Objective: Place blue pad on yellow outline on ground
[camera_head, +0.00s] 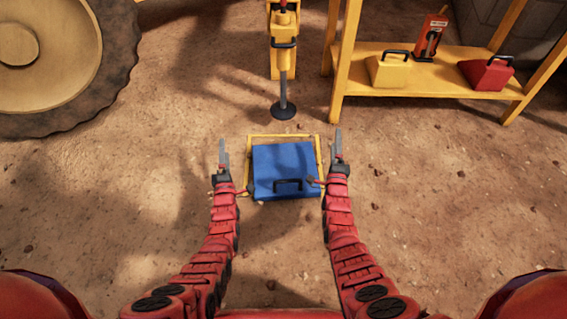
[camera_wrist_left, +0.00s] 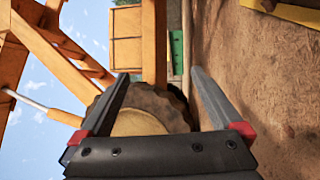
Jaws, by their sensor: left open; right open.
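The blue pad (camera_head: 284,166) lies on the ground in the head view, a flat square with a dark handle on its near side. It covers much of the yellow outline (camera_head: 283,137), whose far edge and parts of its sides show around the pad. My left gripper (camera_head: 223,158) is beside the pad's left side, open and empty. In the left wrist view its two fingers (camera_wrist_left: 155,90) are spread with nothing between them. My right gripper (camera_head: 338,152) is beside the pad's right side, open and empty. The pad's near edge hides any outline there.
A yellow jack leg with a dark round foot (camera_head: 284,110) stands just beyond the outline. A yellow shelf (camera_head: 440,75) at the upper right holds a yellow chock (camera_head: 388,72) and a red chock (camera_head: 487,75). A large wheel (camera_head: 60,60) is at upper left. Ground right of the pad is clear.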

